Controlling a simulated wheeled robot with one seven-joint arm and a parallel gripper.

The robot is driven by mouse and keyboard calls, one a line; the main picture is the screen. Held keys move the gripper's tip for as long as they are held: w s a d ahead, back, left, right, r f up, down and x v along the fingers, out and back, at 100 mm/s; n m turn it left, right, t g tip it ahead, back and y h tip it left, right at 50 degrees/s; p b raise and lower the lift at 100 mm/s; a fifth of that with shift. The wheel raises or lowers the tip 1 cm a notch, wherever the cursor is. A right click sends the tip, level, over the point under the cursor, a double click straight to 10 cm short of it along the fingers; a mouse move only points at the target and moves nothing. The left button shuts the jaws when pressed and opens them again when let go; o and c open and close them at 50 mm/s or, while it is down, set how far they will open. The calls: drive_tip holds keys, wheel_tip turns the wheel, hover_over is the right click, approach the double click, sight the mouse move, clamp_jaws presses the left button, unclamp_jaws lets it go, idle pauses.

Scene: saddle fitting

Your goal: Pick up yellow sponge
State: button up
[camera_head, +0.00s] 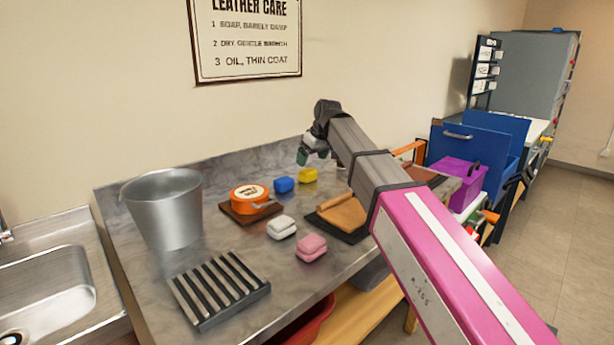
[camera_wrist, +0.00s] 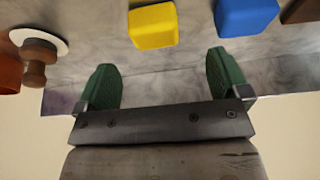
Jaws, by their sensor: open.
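The yellow sponge (camera_head: 307,175) lies on the grey metal counter (camera_head: 225,250) near its back edge, just right of a blue sponge (camera_head: 284,184). In the wrist view the yellow sponge (camera_wrist: 153,26) shows at the top, beyond the fingertips and roughly between them, with the blue sponge (camera_wrist: 246,16) to its right. My gripper (camera_head: 303,156) is above the back of the counter, close to the yellow sponge. In the wrist view my gripper (camera_wrist: 163,62) has its two green fingers wide apart, with nothing between them.
A white sponge (camera_head: 281,227) and a pink sponge (camera_head: 311,247) lie nearer the front. An orange tin (camera_head: 250,197), a metal bucket (camera_head: 166,211) and a slatted rack (camera_head: 219,287) stand left. A tan leather piece (camera_head: 343,213) lies right. In the wrist view, a brown knob (camera_wrist: 35,64) is left.

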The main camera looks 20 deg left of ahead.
sight(309, 171)
drive_tip(key=shift+w+x, duration=0.15)
drive_tip(key=shift+x, duration=1.8)
drive_tip(key=shift+w+x, duration=0.2)
drive_tip(key=shift+x, duration=1.8)
drive_tip(key=shift+d, duration=0.2)
drive_tip(key=c, duration=1)
